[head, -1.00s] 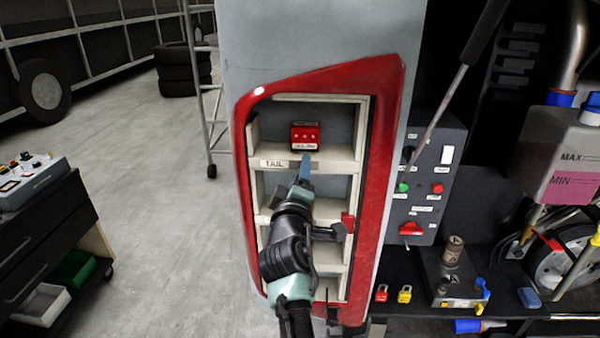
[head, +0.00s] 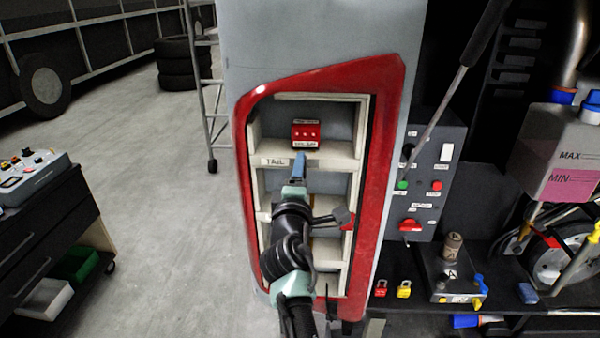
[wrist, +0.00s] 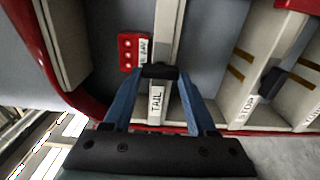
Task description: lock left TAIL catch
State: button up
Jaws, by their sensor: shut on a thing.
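The left TAIL catch is a small black piece (wrist: 159,72) on a cream shelf edge in the wrist view, just beyond the white TAIL label (wrist: 156,102). My gripper (wrist: 160,78) has its two blue fingers on either side of it, closed on it. In the head view my gripper (head: 299,165) reaches up to the shelf edge by the TAIL label (head: 275,162). There the fingers and my wrist hide the catch. I cannot tell the catch's exact position, locked or unlocked.
A red lamp unit (head: 306,133) sits in the compartment above. A red frame (head: 388,150) surrounds the shelves. A second dark catch (wrist: 273,82) is near the STOP label (wrist: 247,107). A control box (head: 433,170) stands to the right; open floor lies left.

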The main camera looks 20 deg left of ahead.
jog(key=o, duration=1.4)
jog(key=shift+c, duration=0.2)
jog(key=shift+s, duration=0.1)
jog(key=b+v, duration=0.3)
jog(key=v, duration=0.9)
jog(key=shift+s, duration=0.4)
jog(key=shift+d, duration=0.15)
